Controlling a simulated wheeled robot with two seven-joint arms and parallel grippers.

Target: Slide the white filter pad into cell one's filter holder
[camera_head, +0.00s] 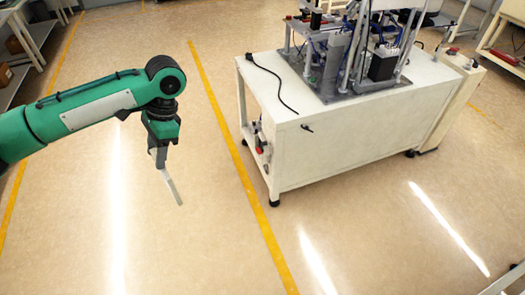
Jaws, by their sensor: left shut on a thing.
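My left gripper (158,160) hangs pointing down at the left, over open floor. It is shut on the thin white filter pad (173,187), which slants down and to the right from the fingers. The pad is clear of any other thing. A white machine table (335,130) stands to the right of the gripper, with a metal and black machine (365,50) on it. I cannot make out a filter holder on it. My right gripper is not in view.
Shelving (20,50) stands at the far left. The floor between is clear. A grey frame (508,283) shows at the bottom right corner.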

